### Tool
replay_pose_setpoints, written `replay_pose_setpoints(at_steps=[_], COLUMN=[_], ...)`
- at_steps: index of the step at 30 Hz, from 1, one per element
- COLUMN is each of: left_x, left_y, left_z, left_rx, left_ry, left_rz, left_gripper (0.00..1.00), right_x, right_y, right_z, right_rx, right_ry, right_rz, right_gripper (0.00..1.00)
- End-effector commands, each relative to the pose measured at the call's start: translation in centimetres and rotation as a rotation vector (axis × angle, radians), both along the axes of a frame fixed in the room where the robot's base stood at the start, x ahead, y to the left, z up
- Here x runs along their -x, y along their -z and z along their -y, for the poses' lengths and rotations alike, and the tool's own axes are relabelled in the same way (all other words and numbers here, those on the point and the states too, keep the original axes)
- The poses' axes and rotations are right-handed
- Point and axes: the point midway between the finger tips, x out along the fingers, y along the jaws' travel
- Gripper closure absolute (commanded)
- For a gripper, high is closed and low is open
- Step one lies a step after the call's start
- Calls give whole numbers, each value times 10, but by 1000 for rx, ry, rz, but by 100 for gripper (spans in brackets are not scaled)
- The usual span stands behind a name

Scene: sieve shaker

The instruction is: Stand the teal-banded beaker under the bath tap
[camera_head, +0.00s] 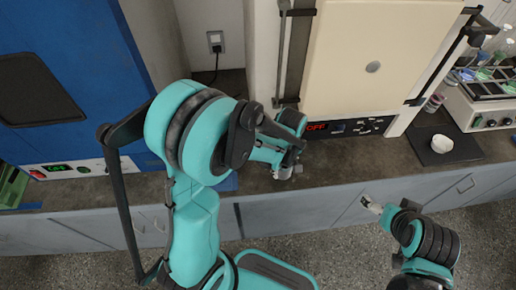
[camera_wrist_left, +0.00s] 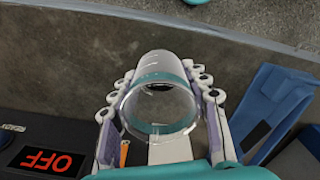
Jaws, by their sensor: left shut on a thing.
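The clear glass beaker (camera_wrist_left: 158,108) with a teal band fills the middle of the left wrist view. My left gripper (camera_wrist_left: 160,104) is shut on it, with jointed fingers on both sides of the glass. In the head view my left gripper (camera_head: 287,166) is over the dark bench top, in front of the cream oven, and mostly hides the beaker. My right gripper (camera_head: 371,204) is in front of the bench edge, away from the beaker; its jaws are too small to judge. I cannot make out the bath tap.
A cream oven (camera_head: 378,50) with an OFF display stands behind my left gripper. A white bowl (camera_head: 442,144) sits on a dark pad to the right. Beyond it is a white unit (camera_head: 486,116) with knobs and racked flasks. A blue machine (camera_head: 60,90) stands left.

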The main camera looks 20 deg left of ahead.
Motion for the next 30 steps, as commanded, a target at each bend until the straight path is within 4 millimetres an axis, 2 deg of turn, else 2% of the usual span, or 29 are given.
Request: replay_pose_setpoints(at_steps=[1,9,15,18,26,30], left_x=[-1,-10,-16,-18,-19,-19], left_y=[2,2,1,1,0,24], left_z=[-14,-91,-135,-146,-158,-160], left_rx=[0,0,0,0,0,0], left_ry=[-8,-7,-3,-1,0,2], left_rz=[0,0,0,0,0,0], left_gripper=[84,84,84,84,84,84], right_x=[0,0,0,0,0,0], right_y=[3,16,23,24,26,40], right_z=[0,0,0,0,0,0], right_rx=[0,0,0,0,0,0], right_ry=[0,0,0,0,0,0], right_rz=[0,0,0,0,0,0], right_gripper=[11,11,11,11,11,11])
